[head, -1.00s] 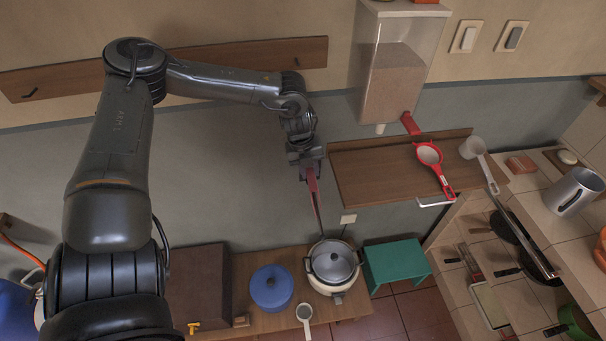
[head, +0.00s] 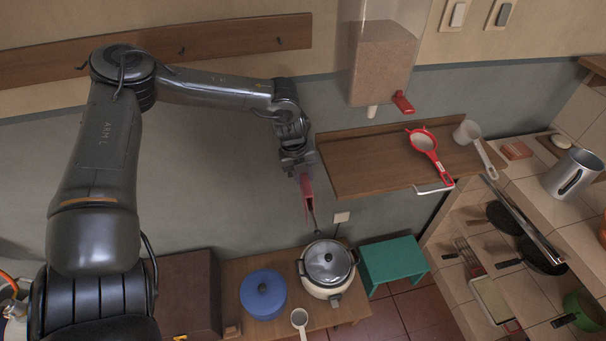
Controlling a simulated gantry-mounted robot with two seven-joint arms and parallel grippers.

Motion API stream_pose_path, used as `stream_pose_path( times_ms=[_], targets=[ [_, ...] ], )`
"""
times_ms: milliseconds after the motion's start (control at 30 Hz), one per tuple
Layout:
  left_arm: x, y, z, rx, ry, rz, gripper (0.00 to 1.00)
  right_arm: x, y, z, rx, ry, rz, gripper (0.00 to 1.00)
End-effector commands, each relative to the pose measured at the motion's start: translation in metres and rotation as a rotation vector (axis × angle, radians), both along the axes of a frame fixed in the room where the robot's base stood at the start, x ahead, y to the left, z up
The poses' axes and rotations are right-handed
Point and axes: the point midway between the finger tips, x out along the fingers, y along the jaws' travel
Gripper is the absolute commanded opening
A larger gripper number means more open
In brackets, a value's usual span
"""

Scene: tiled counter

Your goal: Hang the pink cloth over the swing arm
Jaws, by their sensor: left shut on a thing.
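My left gripper (head: 297,166) is shut on the pink cloth (head: 307,194), which hangs below the fingers as a narrow folded strip, in front of the grey wall and left of the wooden shelf. A thin dark rod with a rounded end (head: 318,232) shows just below the cloth; I cannot tell whether it touches the cloth or what it belongs to. A short pale bar (head: 433,189) sticks out at the shelf's front edge, apart from the cloth. I cannot tell for sure which part is the swing arm. My right gripper is not in view.
The wooden shelf (head: 385,168) holds a red strainer (head: 424,142) and a white dipper (head: 470,133). Below stand a lidded cooker (head: 328,264), a blue pot (head: 263,294) and a green stool (head: 393,262). A dispenser (head: 383,60) hangs above the shelf. Wall left of the shelf is clear.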

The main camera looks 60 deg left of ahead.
Motion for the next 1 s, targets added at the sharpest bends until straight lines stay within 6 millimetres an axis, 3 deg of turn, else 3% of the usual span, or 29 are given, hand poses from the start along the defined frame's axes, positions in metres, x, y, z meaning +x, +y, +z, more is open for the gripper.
stream_pose_path(
  times_ms=[500,1000],
  targets=[
    [0.000,0.000,-0.040,0.000,0.000,0.000,0.00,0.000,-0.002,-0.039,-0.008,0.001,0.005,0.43],
    [0.000,0.000,-0.049,0.000,0.001,0.000,0.00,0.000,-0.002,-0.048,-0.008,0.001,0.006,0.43]
  ],
)
